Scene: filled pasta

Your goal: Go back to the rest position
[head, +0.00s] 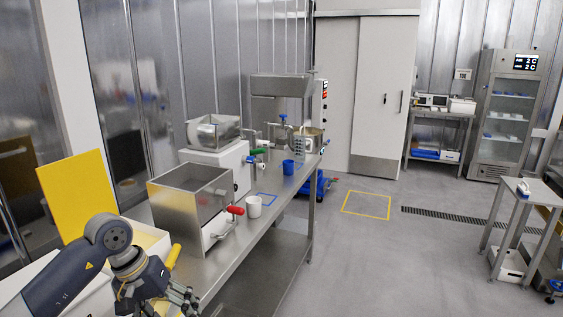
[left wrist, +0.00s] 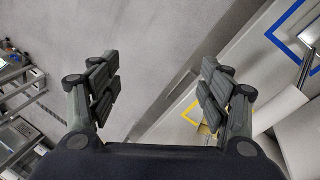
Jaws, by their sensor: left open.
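My left gripper (head: 182,300) is at the lower left of the head view, beside the near end of the steel bench, partly cut off by the bottom edge. In the left wrist view my left gripper (left wrist: 159,85) has its two fingers wide apart with nothing between them. Behind the fingers lies grey floor, with a bench edge at the right. My right gripper is in neither view.
The steel bench (head: 225,262) carries a steel hopper box (head: 180,208) with a red-tipped handle, a white cup (head: 254,207) and a blue cup (head: 288,167). A yellow board (head: 75,195) stands near my left arm. Open floor (head: 380,260) lies right of the bench.

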